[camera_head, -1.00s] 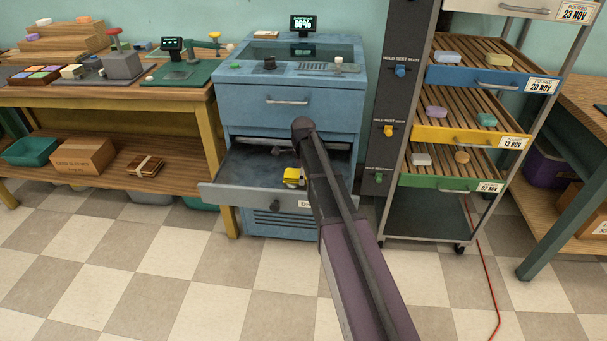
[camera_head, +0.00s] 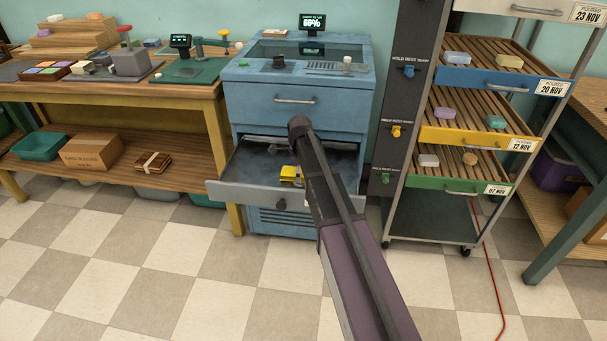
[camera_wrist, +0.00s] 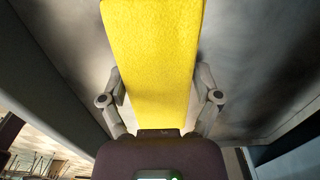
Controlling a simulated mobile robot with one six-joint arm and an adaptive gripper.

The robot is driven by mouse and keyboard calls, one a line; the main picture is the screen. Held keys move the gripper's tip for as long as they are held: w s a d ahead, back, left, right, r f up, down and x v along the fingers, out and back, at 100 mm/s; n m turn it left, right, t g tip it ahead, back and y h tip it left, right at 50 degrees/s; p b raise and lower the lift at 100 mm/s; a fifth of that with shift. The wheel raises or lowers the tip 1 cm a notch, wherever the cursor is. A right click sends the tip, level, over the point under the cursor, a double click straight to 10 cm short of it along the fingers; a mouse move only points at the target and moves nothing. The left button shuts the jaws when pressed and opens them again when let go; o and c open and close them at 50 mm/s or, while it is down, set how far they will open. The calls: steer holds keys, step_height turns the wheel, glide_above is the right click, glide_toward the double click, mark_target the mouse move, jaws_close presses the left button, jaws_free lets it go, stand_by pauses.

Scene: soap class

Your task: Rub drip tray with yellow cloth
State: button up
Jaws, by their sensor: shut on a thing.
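The drip tray (camera_head: 245,197) is a grey drawer pulled out low on the blue cabinet; its inside has dark smudges. My gripper (camera_wrist: 160,92) is shut on the yellow cloth (camera_wrist: 153,50), with a finger at each side of it in the wrist view. In the head view the yellow cloth (camera_head: 289,172) shows as a small patch inside the open tray, left of my arm. My arm hides part of the tray's right side. I cannot tell how firmly the cloth touches the tray floor.
The blue cabinet (camera_head: 290,102) has a closed upper drawer and a display reading 60%. A rack (camera_head: 480,135) with soap on slatted shelves stands at the right. A wooden bench (camera_head: 105,93) with several tools stands at the left. The checkered floor in front is clear.

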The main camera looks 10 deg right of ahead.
mark_target(262, 174)
steer(key=shift+a, duration=0.1)
stand_by(0.3)
steer(key=shift+w+a+f, duration=0.1)
steer(key=shift+w+a, duration=0.2)
steer(key=shift+a, duration=0.45)
steer(key=shift+w+a, duration=0.25)
steer(key=shift+a, duration=0.45)
steer(key=shift+a, duration=0.1)
steer(key=shift+w+a, duration=0.35)
steer(key=shift+a, duration=0.4)
steer(key=shift+w+a, duration=0.3)
steer(key=shift+a, duration=0.45)
steer(key=shift+w+a, duration=0.3)
steer(key=shift+a, duration=0.5)
steer(key=shift+w+a, duration=0.3)
steer(key=shift+a, duration=0.5)
steer(key=shift+w+a, duration=0.35)
steer(key=shift+a, duration=0.4)
steer(key=shift+w+a, duration=0.3)
steer(key=shift+a, duration=0.45)
